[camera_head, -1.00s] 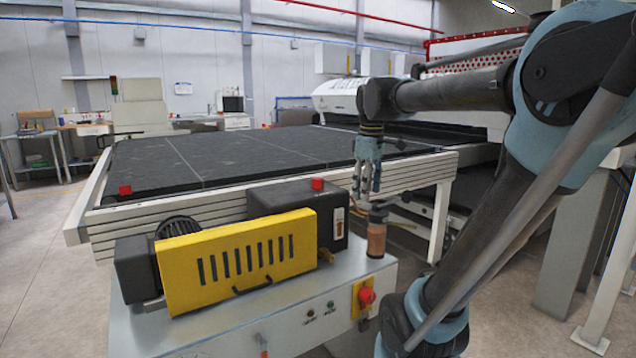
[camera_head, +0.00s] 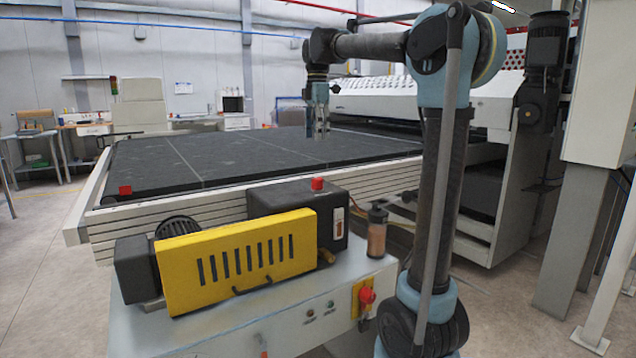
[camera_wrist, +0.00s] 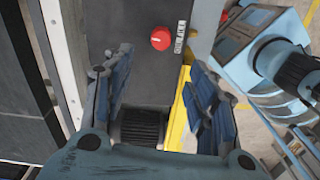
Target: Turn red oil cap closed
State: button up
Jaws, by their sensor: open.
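The red oil cap (camera_head: 317,183) sits on top of the dark pump housing (camera_head: 275,200), at its right end. In the wrist view the cap (camera_wrist: 161,39) shows from above as a small round red knob, above the gap between the fingers in the picture. My gripper (camera_head: 319,133) is raised well above the cap, pointing down. Its two blue fingers (camera_wrist: 157,95) are spread apart with nothing between them. The cap is apart from the fingers.
A yellow guard (camera_head: 240,262) covers the pump's front. A filter bottle (camera_head: 377,232) and a red emergency button (camera_head: 366,295) are to the right. The dark conveyor table (camera_head: 230,155) lies behind. The space above the cap is clear.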

aim_at(317, 178)
notch_tip(317, 178, down, 16)
jog(key=shift+f, duration=0.25)
dwell(0.3)
jog(key=c, duration=1)
